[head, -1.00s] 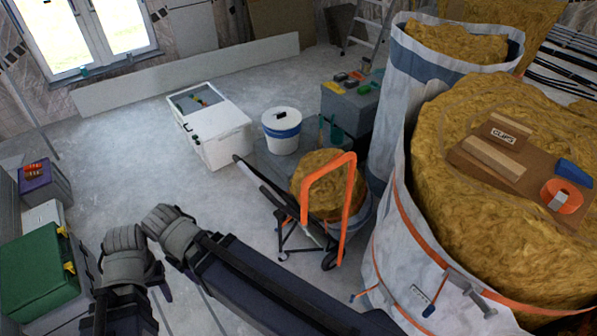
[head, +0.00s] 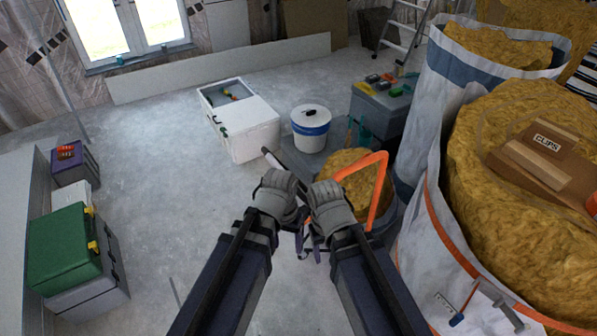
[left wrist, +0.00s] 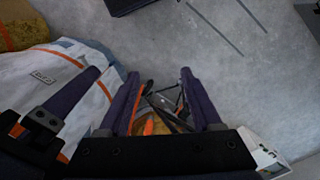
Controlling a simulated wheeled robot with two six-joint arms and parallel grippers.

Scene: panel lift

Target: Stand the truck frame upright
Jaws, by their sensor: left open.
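The truck frame (head: 381,188) is in the head view, with an orange tubular loop and a pale-and-dark bar leaning low at its left; it stands tilted beside the big bags. My left gripper (head: 277,193) is in front of the bar's lower end and hides part of the frame. In the left wrist view my left gripper (left wrist: 160,78) is open, with orange and dark frame parts (left wrist: 165,104) visible beyond and between its fingers; contact cannot be told. My right gripper (head: 330,204) is just right of the left one, before the orange loop; its jaws are hidden.
Large bags of yellow insulation (head: 520,190) crowd the right side. A white bucket (head: 310,132), a white box (head: 250,135) and a grey toolbox (head: 378,115) stand behind. A green case (head: 65,245) is at left. The floor between is clear.

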